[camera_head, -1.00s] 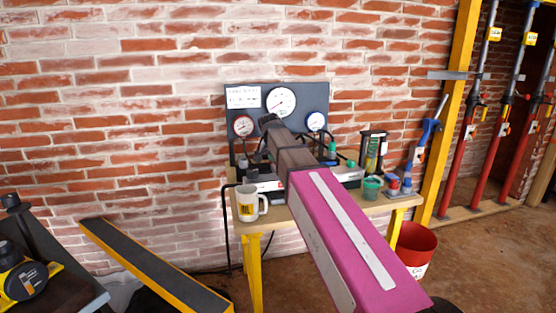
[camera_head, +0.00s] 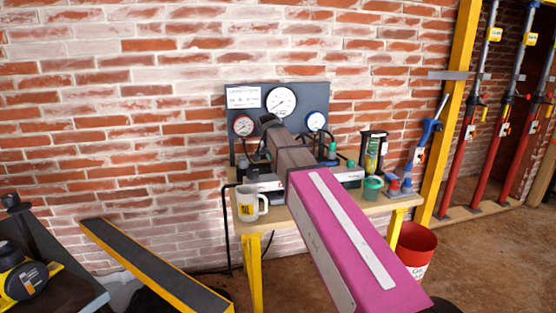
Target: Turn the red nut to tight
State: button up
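No red nut can be made out; my arm covers the middle of the bench. The bench (camera_head: 325,210) has a wooden top and yellow legs and stands against the brick wall. On it is a test panel (camera_head: 240,128) with a large gauge (camera_head: 281,101) and two smaller gauges, a red-rimmed one (camera_head: 243,126) at left and a blue-rimmed one (camera_head: 316,121) at right. Grey equipment (camera_head: 262,183) sits below the panel, partly hidden. My arm, pink then grey-brown, reaches over the bench and ends in a dark tip before the panel. No gripper fingers show.
A white mug (camera_head: 248,203) stands at the bench's front left. A green cup (camera_head: 372,188) and a red and blue item (camera_head: 398,187) are at right. A red bucket (camera_head: 414,248) is on the floor. A yellow-edged dark beam (camera_head: 150,265) slants at lower left. Red props (camera_head: 480,120) stand far right.

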jog(key=shift+r, duration=0.1)
jog(key=v, duration=1)
jog(key=shift+s+a+r, duration=0.2)
jog(key=shift+r, duration=0.05)
